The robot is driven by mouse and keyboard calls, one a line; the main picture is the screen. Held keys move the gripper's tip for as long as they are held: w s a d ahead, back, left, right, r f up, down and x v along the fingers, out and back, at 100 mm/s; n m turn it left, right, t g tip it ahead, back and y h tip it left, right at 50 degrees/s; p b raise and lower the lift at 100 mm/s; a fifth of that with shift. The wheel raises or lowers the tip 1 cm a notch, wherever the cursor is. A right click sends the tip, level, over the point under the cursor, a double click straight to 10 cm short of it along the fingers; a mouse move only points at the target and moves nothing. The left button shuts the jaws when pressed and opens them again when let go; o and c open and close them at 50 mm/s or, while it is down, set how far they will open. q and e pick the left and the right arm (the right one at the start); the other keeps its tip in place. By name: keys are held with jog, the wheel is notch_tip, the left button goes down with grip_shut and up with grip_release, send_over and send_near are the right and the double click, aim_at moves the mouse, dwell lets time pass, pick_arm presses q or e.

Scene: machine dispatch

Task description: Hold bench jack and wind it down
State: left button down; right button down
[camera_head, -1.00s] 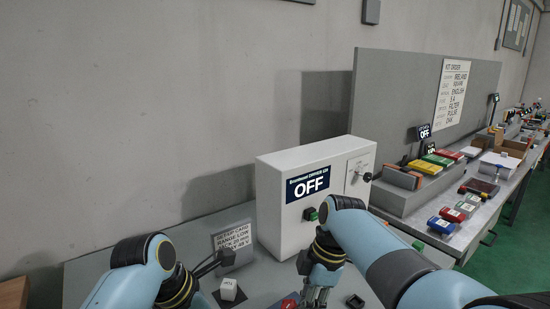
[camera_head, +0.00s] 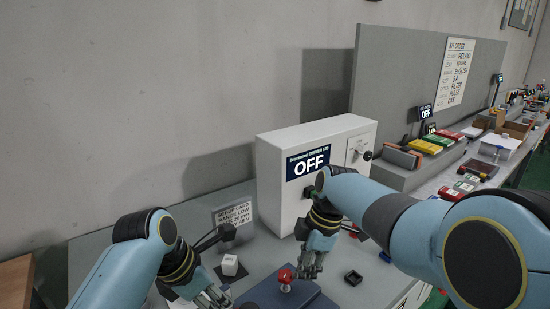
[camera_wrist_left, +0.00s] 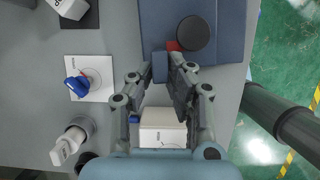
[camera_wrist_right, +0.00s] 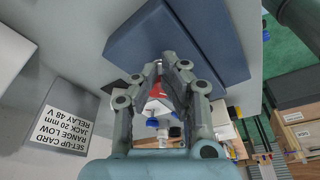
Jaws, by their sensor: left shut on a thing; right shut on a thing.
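The bench jack appears as a blue plate (camera_head: 262,293) with a red knob (camera_head: 287,275) at the bottom of the head view. Its blue body also fills the top of the left wrist view (camera_wrist_left: 222,40), with a dark round disc on it, and of the right wrist view (camera_wrist_right: 200,50). My left gripper (camera_wrist_left: 168,62) is shut at a small blue part on the jack's edge. My right gripper (camera_head: 310,270) has its fingertips at the jack's side, close to the red knob. The fingers hide the exact part gripped.
A white cabinet (camera_head: 272,190) marked OFF stands behind the jack. A set-up card (camera_head: 233,218) reads jack 20 mm in the right wrist view. A white block (camera_head: 230,265) and a small black tray (camera_head: 353,278) lie nearby. A blue switch (camera_wrist_left: 77,87) sits on a white card.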

jog(key=shift+w, duration=0.1)
dwell(0.5)
jog(key=shift+w+d, duration=0.15)
jog(key=shift+d, duration=0.05)
jog(key=shift+r, duration=0.15)
jog(key=v, duration=0.2)
jog(key=a+v, duration=0.1)
jog(key=v, duration=0.2)
jog(key=shift+r, duration=0.35)
jog(key=shift+s+a+f, duration=0.1)
jog(key=shift+s+f, duration=0.25)
jog(key=shift+f, duration=0.65)
jog(key=shift+s+a+f, duration=0.1)
jog(key=shift+s+f, duration=0.25)
jog(key=shift+f, duration=0.65)
jog(key=shift+s+a+f, duration=0.1)
jog(key=shift+s+f, duration=0.25)
jog(key=shift+f, duration=0.65)
jog(key=shift+a, duration=0.1)
